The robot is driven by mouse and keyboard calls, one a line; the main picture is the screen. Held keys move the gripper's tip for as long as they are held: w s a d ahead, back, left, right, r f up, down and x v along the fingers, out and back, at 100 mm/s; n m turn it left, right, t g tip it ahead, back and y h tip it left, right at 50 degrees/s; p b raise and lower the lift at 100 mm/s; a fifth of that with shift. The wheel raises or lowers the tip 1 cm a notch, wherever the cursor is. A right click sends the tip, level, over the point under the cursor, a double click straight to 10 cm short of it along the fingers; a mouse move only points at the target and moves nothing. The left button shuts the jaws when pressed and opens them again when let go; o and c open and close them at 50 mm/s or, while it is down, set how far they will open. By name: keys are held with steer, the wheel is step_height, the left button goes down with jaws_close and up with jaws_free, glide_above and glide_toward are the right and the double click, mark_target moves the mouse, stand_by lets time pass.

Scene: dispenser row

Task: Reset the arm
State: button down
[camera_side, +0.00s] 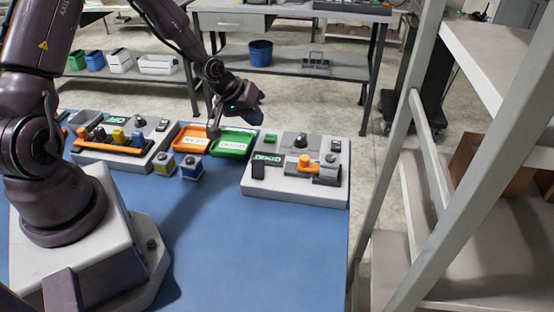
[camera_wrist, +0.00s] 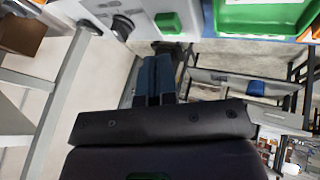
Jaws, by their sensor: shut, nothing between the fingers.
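My gripper (camera_side: 213,131) hangs shut and empty near the orange tray (camera_side: 178,136) and the green tray (camera_side: 236,151), at the back of the blue table. Whether it touches anything there, I cannot tell. In the wrist view, its two blue-grey fingers (camera_wrist: 161,76) lie together with nothing between them. The green tray also shows at the top right of the wrist view (camera_wrist: 262,17). My arm rises from its base at left and bends over the table.
Left dispenser panel (camera_side: 145,162) has several coloured pieces. Right dispenser panel (camera_side: 318,190) has a knob, a green button (camera_side: 270,138) and an orange part. The front table (camera_side: 240,260) is clear. A shelf rack (camera_side: 405,160) stands right.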

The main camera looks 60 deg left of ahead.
steer(key=s+d+r+m, duration=0.3)
steer(key=s+d+r, duration=0.3)
steer(key=s+r, duration=0.4)
steer(key=s+d+r+m+g+y, duration=0.1)
steer(key=s+d+r+m, duration=0.2)
steer(key=s+r, duration=0.8)
step_height(320, 180, up, 3)
steer(key=d, duration=0.2)
steer(key=shift+s+d+r+m, duration=0.2)
steer(key=shift+s+d+m, duration=0.05)
steer(key=shift+d+m, duration=0.1)
